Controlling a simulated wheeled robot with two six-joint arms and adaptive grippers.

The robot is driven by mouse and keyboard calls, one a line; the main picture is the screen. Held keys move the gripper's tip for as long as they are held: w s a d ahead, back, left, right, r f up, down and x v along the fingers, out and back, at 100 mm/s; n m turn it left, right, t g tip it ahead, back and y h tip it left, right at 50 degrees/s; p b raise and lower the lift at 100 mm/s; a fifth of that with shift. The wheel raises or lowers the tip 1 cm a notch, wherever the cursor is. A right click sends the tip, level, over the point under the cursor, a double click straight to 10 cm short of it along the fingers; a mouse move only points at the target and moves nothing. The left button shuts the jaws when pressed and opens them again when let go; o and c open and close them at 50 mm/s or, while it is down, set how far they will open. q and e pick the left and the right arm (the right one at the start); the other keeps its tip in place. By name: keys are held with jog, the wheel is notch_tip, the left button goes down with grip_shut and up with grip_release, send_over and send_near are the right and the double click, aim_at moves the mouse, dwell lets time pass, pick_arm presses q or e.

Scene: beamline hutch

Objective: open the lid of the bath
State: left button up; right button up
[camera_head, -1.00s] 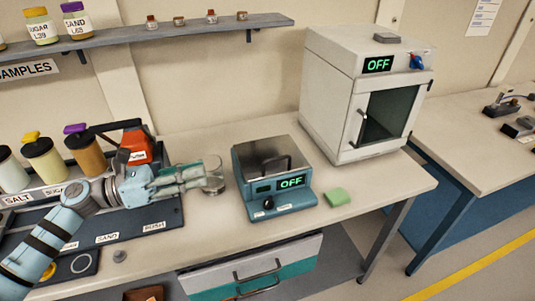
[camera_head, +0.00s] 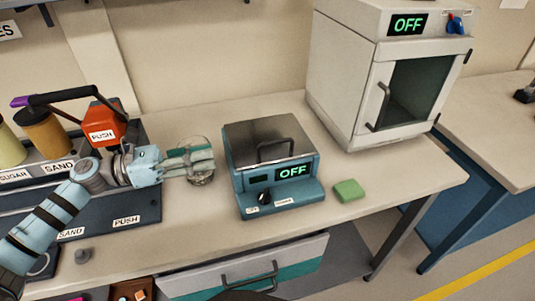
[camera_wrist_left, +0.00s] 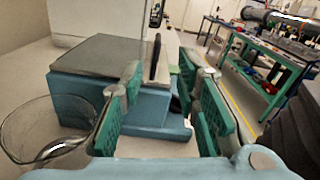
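The bath (camera_head: 240,203) is a blue box on the bench with a green OFF display, a dark knob and a flat grey metal lid (camera_head: 250,131) with a dark bar handle (camera_head: 276,149). The lid lies shut. My left gripper (camera_head: 212,163) is just left of the bath, pointing at its side, with its fingers apart and nothing between them. In the left wrist view the open fingers (camera_wrist_left: 165,105) show in front of the bath (camera_wrist_left: 80,95), with the lid (camera_wrist_left: 92,53) and upright handle (camera_wrist_left: 155,58) beyond. My right gripper is not in view.
A clear glass beaker (camera_head: 201,178) stands beside my left fingers; it also shows in the left wrist view (camera_wrist_left: 40,135). A green sponge (camera_head: 349,190) lies right of the bath. A white oven (camera_head: 340,85) showing OFF stands behind right. A red PUSH dispenser (camera_head: 103,122) is left.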

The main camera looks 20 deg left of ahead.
aim_at(266, 145)
pick_arm(q)
jog(key=x, duration=0.5)
jog(key=p+x, duration=0.1)
jog(key=x, duration=0.3)
jog(key=p+x, duration=0.1)
jog(key=x, duration=0.4)
jog(key=shift+w+d+f, duration=0.2)
jog(key=shift+d+f, duration=0.05)
jog(key=shift+f, duration=0.15)
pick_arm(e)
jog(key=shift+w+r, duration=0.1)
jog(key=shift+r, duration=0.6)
pick_arm(q)
jog(key=shift+c, duration=0.6)
jog(key=shift+f, duration=0.1)
grip_shut()
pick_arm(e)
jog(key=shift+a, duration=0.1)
